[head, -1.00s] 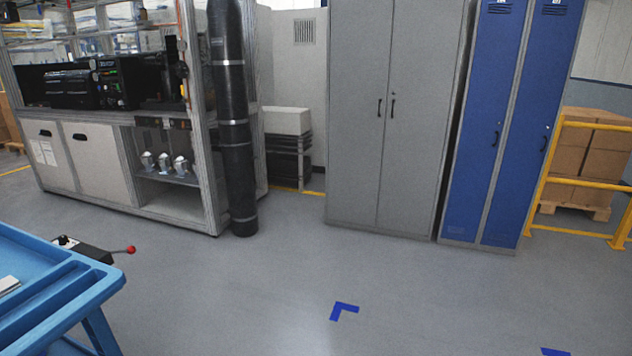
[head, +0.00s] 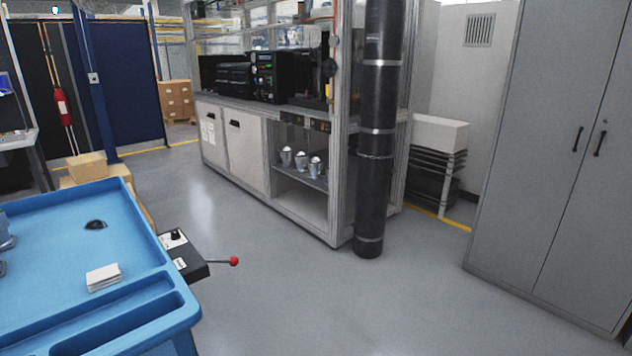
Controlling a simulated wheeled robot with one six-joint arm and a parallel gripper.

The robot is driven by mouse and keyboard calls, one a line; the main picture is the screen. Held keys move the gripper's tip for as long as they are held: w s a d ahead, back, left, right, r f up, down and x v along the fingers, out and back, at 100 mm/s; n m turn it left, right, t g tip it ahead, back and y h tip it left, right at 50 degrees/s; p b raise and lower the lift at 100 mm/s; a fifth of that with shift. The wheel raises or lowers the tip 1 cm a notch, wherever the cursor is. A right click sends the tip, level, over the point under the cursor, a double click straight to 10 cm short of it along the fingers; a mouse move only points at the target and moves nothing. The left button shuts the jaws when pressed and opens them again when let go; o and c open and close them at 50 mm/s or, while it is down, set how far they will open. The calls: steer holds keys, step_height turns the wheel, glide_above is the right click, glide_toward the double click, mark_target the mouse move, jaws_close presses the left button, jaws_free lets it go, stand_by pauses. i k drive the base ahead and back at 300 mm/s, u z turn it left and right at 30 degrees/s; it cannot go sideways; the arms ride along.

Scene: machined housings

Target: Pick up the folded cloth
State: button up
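A small white folded cloth (head: 104,277) lies on the top of the blue cart (head: 130,212) at the lower left of the head view. It lies on the flat surface just behind the cart's front slots. A small dark item (head: 96,225) is on the cart behind the cloth. My gripper does not show in this view.
A black box with a red-knobbed lever (head: 190,258) sticks out from the cart's right side. A framed workbench (head: 270,160) with a black vertical pipe (head: 374,150) stands beyond. A grey cabinet (head: 550,160) is at right. The grey floor between is clear.

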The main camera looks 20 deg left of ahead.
mark_target(108, 275)
steer(key=u, duration=0.95)
steer(key=i, duration=1.1)
steer(key=u, duration=1.15)
steer(key=i, duration=0.7)
steer(key=u, duration=0.2)
